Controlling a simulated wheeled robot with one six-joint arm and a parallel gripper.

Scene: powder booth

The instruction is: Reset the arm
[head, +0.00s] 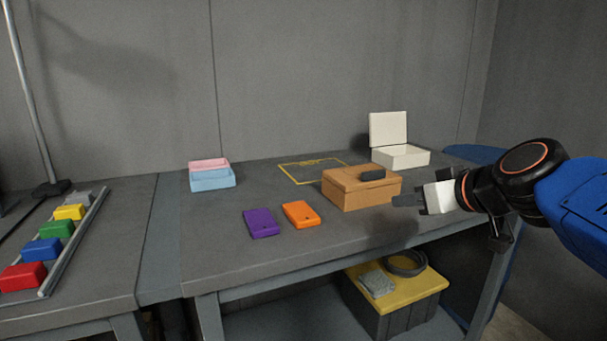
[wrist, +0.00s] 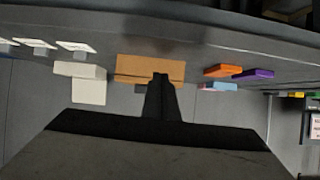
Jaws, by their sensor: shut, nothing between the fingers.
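My gripper (head: 408,201) is at the right in the head view, in front of the brown box (head: 360,192) and level with its right side. Its fingers are shut and hold nothing. In the wrist view my gripper (wrist: 160,80) shows as a dark shape in the lower middle, its tip overlapping the brown box (wrist: 130,68). The arm comes in from the right edge of the head view. Whether the fingers touch the box cannot be told.
An open white box (head: 402,157), pink-and-blue trays (head: 212,179), a purple block (head: 262,223) and an orange block (head: 300,214) stand on the table (head: 220,250). A rail of colored blocks (head: 42,250) is left. The table's front left is clear.

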